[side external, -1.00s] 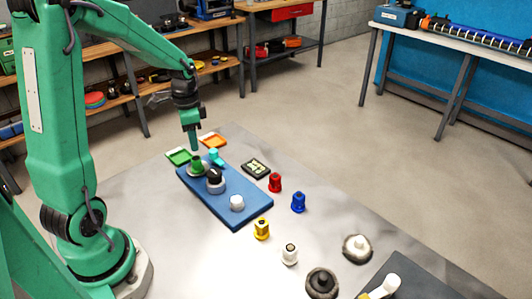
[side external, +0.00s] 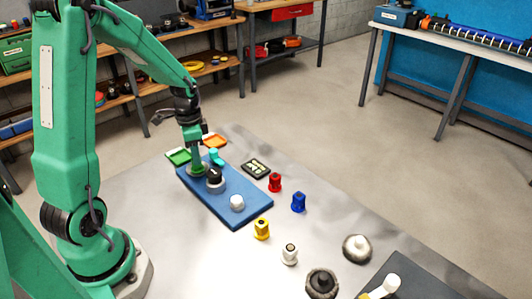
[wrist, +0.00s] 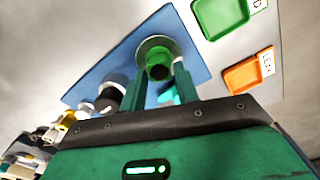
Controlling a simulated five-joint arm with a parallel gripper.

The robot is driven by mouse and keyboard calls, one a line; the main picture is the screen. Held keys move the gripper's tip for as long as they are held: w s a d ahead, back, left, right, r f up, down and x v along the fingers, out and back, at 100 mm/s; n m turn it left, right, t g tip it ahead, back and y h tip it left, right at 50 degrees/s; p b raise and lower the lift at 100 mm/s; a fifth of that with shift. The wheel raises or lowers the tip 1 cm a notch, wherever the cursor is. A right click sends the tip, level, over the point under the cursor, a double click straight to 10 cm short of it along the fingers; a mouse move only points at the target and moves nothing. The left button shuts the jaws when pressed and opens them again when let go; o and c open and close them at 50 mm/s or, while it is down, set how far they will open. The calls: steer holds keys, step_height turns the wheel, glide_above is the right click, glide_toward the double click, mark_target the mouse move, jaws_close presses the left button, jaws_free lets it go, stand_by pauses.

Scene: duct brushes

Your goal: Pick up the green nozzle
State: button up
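The green nozzle (side external: 197,170) stands upright on a grey round base at the far end of the blue board (side external: 222,209). In the wrist view the nozzle (wrist: 159,62) shows in line with the gap between my two fingertips. My gripper (side external: 194,148) points down just above the nozzle in the side view. In the wrist view my gripper (wrist: 161,74) has its fingers apart, one on each side of the nozzle's line. I cannot tell whether either finger touches it.
A black-topped piece (side external: 214,176) and a white cap (side external: 237,202) share the board. A cyan piece (side external: 216,157) stands close by the nozzle. A green tray (side external: 178,157) and an orange tray (side external: 215,141) lie beyond. Red (side external: 275,183), blue (side external: 298,202) and yellow (side external: 262,229) nozzles stand to the right.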

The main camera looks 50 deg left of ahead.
steer(key=shift+f, duration=1.5)
jaws_close()
steer(key=shift+r, duration=0.25)
steer(key=shift+r, duration=0.5)
steer(key=r, duration=0.3)
steer(key=shift+d, duration=0.35)
steer(key=s+d+r, duration=0.1)
steer(key=d+r, duration=0.5)
steer(key=d, duration=0.5)
steer(key=shift+r, duration=0.3)
